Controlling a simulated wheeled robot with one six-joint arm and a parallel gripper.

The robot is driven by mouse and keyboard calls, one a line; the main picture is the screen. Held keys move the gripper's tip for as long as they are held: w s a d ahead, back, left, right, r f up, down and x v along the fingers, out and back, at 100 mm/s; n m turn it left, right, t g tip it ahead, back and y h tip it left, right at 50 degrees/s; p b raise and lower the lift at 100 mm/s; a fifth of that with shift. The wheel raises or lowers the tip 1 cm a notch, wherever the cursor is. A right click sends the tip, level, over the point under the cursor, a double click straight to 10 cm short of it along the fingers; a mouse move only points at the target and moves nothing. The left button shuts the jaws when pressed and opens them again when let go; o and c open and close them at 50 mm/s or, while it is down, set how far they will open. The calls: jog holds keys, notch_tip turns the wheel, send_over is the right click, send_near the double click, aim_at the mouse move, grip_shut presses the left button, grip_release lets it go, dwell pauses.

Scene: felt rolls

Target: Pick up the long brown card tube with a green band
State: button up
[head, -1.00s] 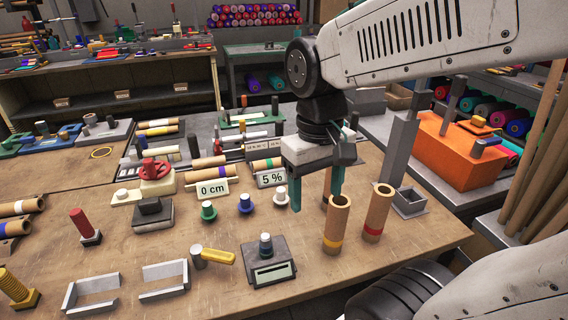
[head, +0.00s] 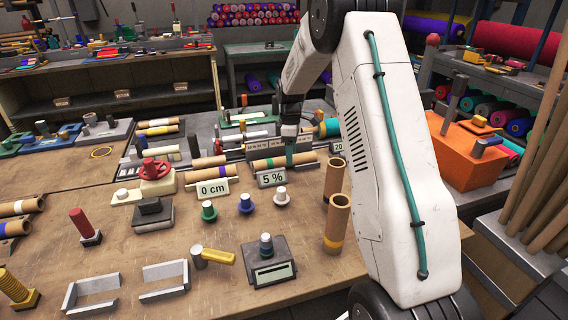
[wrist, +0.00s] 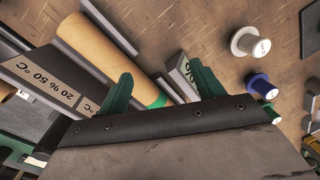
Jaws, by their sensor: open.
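The long brown card tube with a green band (head: 304,159) lies on its side on the bench, behind the "5 %" sign. In the wrist view the tube (wrist: 98,52) runs from upper left toward my gripper, and its green band (wrist: 158,101) shows close to the gripper body. My gripper (head: 290,153) is over the tube in the head view. In the wrist view the open gripper (wrist: 163,84) has its two green fingers on either side of the tube, with nothing held. The tube's near end is hidden by the gripper body. I cannot tell how far down the fingers reach.
The "5 %" sign (head: 272,178) stands just in front of the tube, and a "20 % 50 °C" sign (wrist: 48,82) is beside it. Another tube (head: 207,162) lies to the left. Small spools (head: 246,203) and upright tubes (head: 337,220) stand nearer the front.

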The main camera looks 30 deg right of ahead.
aim_at(285, 158)
jog(key=w+n, duration=0.1)
jog(key=w+d+r+n, duration=0.1)
jog(key=w+n+t, duration=0.1)
jog(key=w, duration=0.1)
jog(key=shift+w+d+r, duration=0.1)
jog(key=shift+d+r, duration=0.05)
jog(key=shift+d, duration=0.1)
jog(key=shift+w+d+r+n, duration=0.1)
jog(key=shift+w+r+n, duration=0.1)
jog(key=shift+n, duration=0.3)
jog(key=shift+f+n, duration=0.1)
jog(key=shift+n, duration=0.2)
notch_tip(285, 158, down, 2)
jog(key=shift+f, duration=0.1)
jog(key=shift+w+a+f, duration=0.1)
jog(key=shift+w+f, duration=0.05)
jog(key=shift+f, duration=0.75)
jog(key=shift+w+a+f, duration=0.1)
jog(key=shift+w+f, duration=0.05)
jog(key=shift+f, duration=0.8)
jog(key=shift+w+a+f, duration=0.1)
jog(key=shift+w+f, duration=0.05)
jog(key=shift+f, duration=0.75)
grip_shut()
jog(key=shift+r, duration=0.1)
